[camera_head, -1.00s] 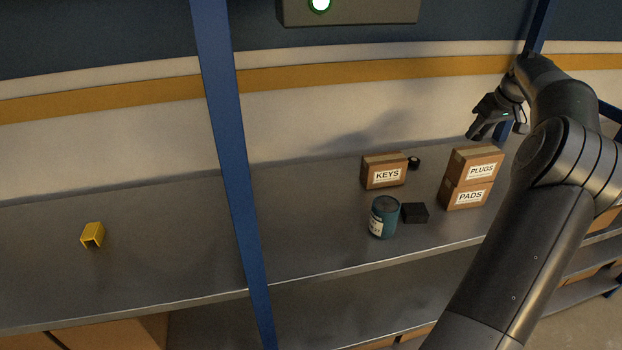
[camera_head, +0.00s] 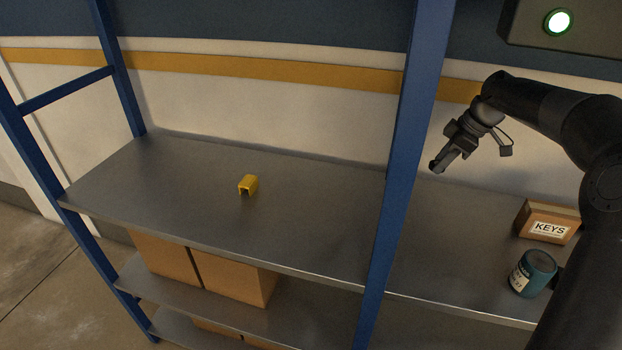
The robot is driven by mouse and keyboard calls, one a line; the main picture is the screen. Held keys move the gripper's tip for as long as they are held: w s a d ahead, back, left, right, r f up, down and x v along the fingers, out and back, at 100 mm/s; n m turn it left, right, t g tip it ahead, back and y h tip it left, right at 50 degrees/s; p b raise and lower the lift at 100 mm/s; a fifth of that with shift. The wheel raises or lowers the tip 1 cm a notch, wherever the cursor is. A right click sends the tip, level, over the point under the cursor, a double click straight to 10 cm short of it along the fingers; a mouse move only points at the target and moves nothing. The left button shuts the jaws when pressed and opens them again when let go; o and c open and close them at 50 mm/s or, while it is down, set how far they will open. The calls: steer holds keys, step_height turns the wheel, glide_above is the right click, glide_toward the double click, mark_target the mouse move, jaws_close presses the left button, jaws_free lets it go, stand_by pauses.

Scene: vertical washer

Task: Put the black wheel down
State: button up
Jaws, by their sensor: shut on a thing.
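My gripper (camera_head: 442,163) hangs above the back of the shelf, just right of the blue upright, pointing down and to the left. It is shut on a small dark thing at its fingertips, taken to be the black wheel (camera_head: 436,167). The wheel's shape is hard to make out against the dark fingers. It is held in the air, apart from the shelf surface (camera_head: 320,215).
A yellow channel-shaped block (camera_head: 248,185) sits on the otherwise clear left bay. A blue upright (camera_head: 405,150) divides the bays. Cardboard boxes (camera_head: 235,277) sit on the lower shelf.

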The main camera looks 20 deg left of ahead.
steer(key=s+a+n+g, duration=0.1)
steer(key=s+a+n, duration=0.2)
steer(key=a, duration=0.5)
steer(key=s+a+n+g, duration=0.1)
steer(key=s+a+n, duration=0.15)
steer(key=a, duration=0.55)
glide_above(323, 198)
steer(key=d, duration=0.1)
steer(key=f, duration=0.7)
steer(key=shift+w+d+f, duration=0.2)
steer(key=shift+w+f, duration=0.05)
steer(key=shift+f, duration=2)
steer(key=shift+f, duration=0.1)
steer(key=o, duration=1)
steer(key=shift+c, duration=0.2)
steer(key=v, duration=1.2)
steer(key=shift+r, duration=0.2)
